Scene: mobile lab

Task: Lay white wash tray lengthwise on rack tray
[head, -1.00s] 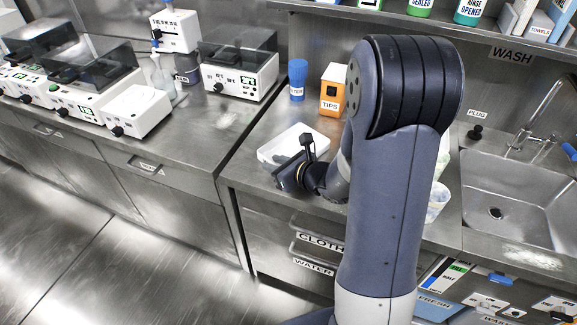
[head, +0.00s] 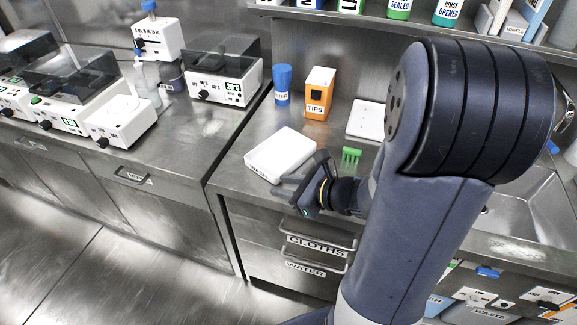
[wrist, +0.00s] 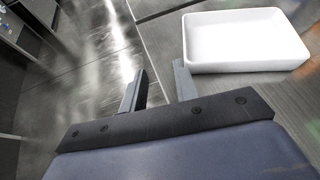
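The white wash tray (head: 281,155) lies on the steel counter near its front edge. In the wrist view the wash tray (wrist: 245,45) is upper right, open side up, and looks empty. My gripper (head: 281,185) is at the tray's front right corner, by the counter edge. In the wrist view my gripper (wrist: 160,82) has its two fingers apart with nothing between them. The right finger is close to the tray's near left corner; I cannot tell whether they touch. No rack tray is clearly identifiable; a white flat plate (head: 366,119) lies further back, partly behind my arm.
A green rack-like item (head: 351,155) stands right of the wash tray. A blue cup (head: 283,84) and an orange tips box (head: 319,93) stand behind it. The sink (head: 513,212) is right, largely hidden by my arm. Cloths and water drawers (head: 318,246) are below the counter edge.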

